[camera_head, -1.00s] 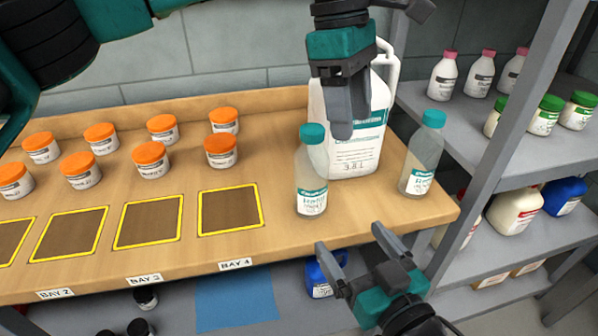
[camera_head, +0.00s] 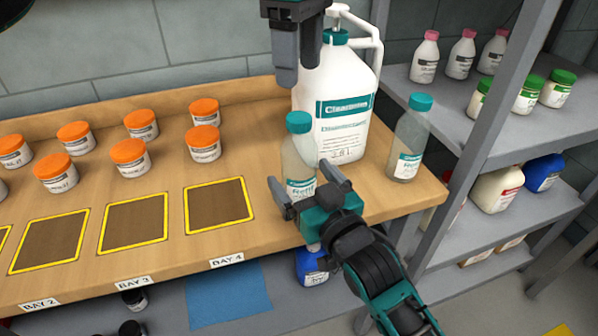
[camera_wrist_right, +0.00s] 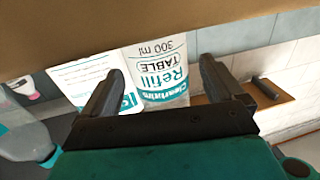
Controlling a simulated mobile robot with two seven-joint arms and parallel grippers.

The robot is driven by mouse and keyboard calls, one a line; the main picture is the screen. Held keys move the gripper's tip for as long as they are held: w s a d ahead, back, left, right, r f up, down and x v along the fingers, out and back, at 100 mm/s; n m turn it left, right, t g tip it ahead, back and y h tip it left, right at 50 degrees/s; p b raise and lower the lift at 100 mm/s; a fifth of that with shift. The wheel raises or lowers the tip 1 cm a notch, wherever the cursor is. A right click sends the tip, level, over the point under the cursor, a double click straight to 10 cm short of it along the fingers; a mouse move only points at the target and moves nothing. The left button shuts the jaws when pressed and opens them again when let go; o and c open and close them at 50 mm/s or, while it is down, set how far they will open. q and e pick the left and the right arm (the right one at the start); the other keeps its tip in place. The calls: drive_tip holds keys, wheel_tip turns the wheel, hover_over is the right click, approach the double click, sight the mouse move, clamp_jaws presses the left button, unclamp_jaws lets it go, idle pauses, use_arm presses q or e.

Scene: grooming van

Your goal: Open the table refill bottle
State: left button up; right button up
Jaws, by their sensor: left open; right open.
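The table refill bottle (camera_head: 297,150), clear with a teal cap (camera_head: 299,122) and a white label, stands upright on the wooden bench. The right wrist view shows its label (camera_wrist_right: 162,78) upside down, reading "Refill TABLE 300 ml". My right gripper (camera_head: 302,176) is open at the bottle's lower part, one finger on each side in the picture; I cannot tell whether they touch it. My left gripper (camera_head: 297,78) is open, pointing down, appearing just above the cap and in front of the big jug.
A big white jug (camera_head: 360,90) stands behind the bottle. Another clear teal-capped bottle (camera_head: 408,140) stands to the right. Orange-lidded jars (camera_head: 130,158) and yellow-framed bays (camera_head: 218,203) lie left. Grey shelves (camera_head: 455,115) hold more bottles at right.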

drive_tip(key=shift+x, duration=1.05)
drive_tip(key=shift+c, duration=0.4)
